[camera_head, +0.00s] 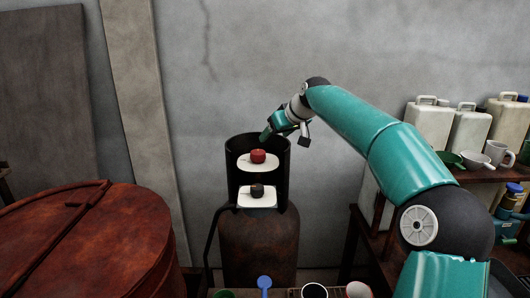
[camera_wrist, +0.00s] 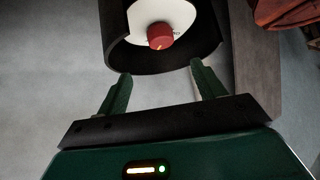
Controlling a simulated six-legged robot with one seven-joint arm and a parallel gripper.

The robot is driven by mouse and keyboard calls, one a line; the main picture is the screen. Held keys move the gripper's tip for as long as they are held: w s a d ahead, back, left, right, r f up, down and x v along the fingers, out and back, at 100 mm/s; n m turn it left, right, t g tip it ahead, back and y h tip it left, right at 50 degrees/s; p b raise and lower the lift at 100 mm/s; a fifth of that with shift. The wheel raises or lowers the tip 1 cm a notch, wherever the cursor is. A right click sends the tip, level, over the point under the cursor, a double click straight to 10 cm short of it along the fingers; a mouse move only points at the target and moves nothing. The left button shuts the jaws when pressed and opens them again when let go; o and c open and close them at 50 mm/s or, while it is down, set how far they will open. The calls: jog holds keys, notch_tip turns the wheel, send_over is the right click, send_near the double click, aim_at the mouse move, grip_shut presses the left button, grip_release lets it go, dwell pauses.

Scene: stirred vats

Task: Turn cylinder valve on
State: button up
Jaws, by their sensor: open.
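A rusty gas cylinder (camera_head: 258,245) stands upright against the wall, with a dark open collar (camera_head: 234,185) on top. Inside the collar a red knob (camera_head: 258,156) sits on a white plate, and below it a dark knob (camera_head: 257,191) sits on a second white plate (camera_head: 248,203). My gripper (camera_head: 268,133) is at the collar's upper rim, above the red knob. In the wrist view the red knob (camera_wrist: 160,36) is ahead, beyond the fingertips. My gripper there (camera_wrist: 161,82) is open, its two green fingers apart with nothing between them. The dark knob is not visible in the wrist view.
A large rusty vat with a lid (camera_head: 85,240) stands at the left. A shelf at the right holds white jugs (camera_head: 429,125), bowls and a mug (camera_head: 498,153). Cups and a blue spoon-like item (camera_head: 264,283) are at the bottom edge. The grey wall is close behind.

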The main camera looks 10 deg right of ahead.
aim_at(258, 152)
jog(key=x, duration=1.4)
jog(key=shift+a, duration=0.25)
jog(key=shift+w, duration=0.1)
jog(key=c, duration=1)
